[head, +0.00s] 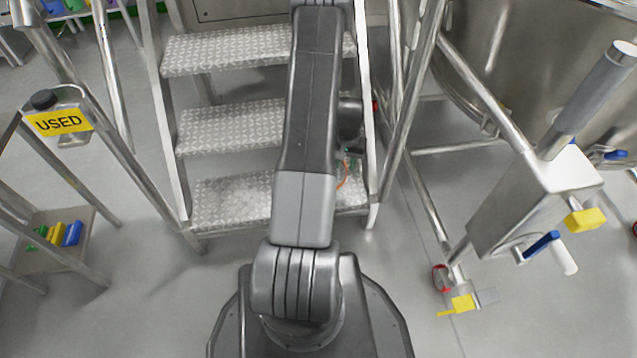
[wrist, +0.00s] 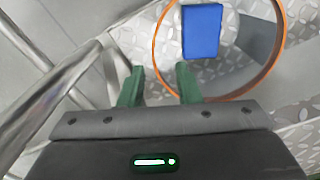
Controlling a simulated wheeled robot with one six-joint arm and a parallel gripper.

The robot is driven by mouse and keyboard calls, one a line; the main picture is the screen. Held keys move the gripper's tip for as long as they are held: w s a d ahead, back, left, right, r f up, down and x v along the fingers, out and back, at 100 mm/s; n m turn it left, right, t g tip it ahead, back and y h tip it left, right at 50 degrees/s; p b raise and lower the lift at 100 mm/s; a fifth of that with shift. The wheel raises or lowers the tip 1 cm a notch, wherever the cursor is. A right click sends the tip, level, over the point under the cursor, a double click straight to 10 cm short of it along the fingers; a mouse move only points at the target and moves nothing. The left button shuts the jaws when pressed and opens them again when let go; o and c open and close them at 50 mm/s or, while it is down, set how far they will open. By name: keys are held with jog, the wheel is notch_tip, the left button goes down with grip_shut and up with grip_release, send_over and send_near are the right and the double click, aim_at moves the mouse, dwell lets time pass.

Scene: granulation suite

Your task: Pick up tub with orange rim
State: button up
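The tub with an orange rim (wrist: 276,60) stands on a patterned metal step in the wrist view, cut off by the top edge. Its wall looks clear, and a blue block (wrist: 202,31) and a grey piece (wrist: 258,45) show inside the rim. My gripper (wrist: 160,68) is open, with two green fingers apart. The near-left part of the rim runs between the fingers, the right finger over the inside and the left one outside. I cannot tell whether either touches. In the head view my arm hides most of the tub; a bit of orange rim (head: 343,179) shows.
Metal steps (head: 240,125) stand ahead with tubular rails (head: 412,100) close to my arm. A steel vessel (head: 540,60) and a boxed valve (head: 535,205) are at right. A cart with a USED sign (head: 58,121) is at left. Some floor (head: 150,290) is clear.

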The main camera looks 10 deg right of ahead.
notch_tip(320, 180, down, 10)
jog(key=b, duration=0.3)
jog(key=shift+r, duration=0.35)
jog(key=shift+c, duration=0.2)
grip_shut()
